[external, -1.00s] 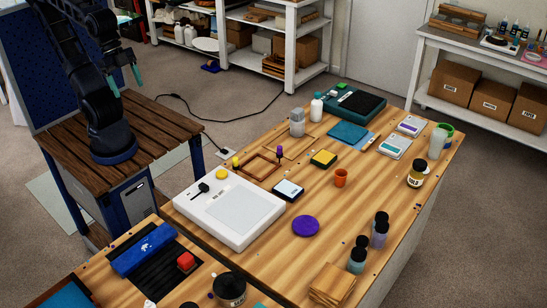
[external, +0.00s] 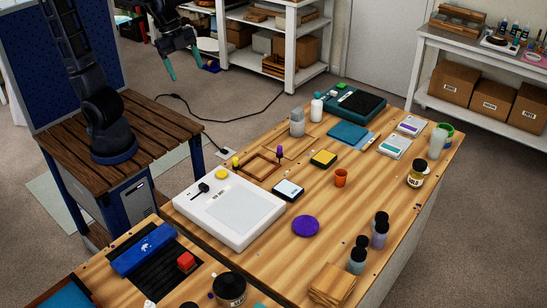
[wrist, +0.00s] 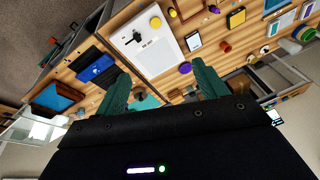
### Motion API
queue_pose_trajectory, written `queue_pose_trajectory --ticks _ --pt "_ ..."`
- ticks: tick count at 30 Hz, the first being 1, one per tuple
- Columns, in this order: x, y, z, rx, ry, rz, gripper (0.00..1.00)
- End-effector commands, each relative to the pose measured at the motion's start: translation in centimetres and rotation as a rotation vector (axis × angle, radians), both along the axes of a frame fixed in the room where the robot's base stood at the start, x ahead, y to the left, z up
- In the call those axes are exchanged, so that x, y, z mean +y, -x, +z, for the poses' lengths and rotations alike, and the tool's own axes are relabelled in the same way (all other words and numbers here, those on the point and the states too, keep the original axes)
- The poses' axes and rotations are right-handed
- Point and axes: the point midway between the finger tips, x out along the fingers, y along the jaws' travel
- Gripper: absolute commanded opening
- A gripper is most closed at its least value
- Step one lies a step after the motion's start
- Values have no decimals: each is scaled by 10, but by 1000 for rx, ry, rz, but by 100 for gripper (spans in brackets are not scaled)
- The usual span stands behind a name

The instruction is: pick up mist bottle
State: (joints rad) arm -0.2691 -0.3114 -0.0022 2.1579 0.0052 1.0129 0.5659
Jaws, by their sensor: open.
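I cannot tell for certain which container is the mist bottle. A small white bottle (external: 317,107) stands upright at the back of the main table, beside a grey cylinder (external: 297,123). My gripper (external: 184,66) is open and empty, raised in the air beyond the wooden stand, well left of the white bottle and touching nothing. Its teal fingers show spread apart in the wrist view (wrist: 160,74).
The main table holds a white light pad (external: 236,212), a purple disc (external: 305,226), an orange cup (external: 341,178), a labelled amber jar (external: 416,176) and a dark green case (external: 352,104). Wood blocks (external: 331,284) lie at the near edge. White shelves (external: 291,45) stand behind.

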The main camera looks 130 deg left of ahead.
Motion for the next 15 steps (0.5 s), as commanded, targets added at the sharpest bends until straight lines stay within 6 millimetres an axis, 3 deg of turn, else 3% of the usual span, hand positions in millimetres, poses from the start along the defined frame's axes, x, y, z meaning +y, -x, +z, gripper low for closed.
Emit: queue_pose_trajectory --ticks 6,15 --pt "59 -52 -1 53 -32 -84 72" --pt "153 -110 -19 122 -61 -210 72"
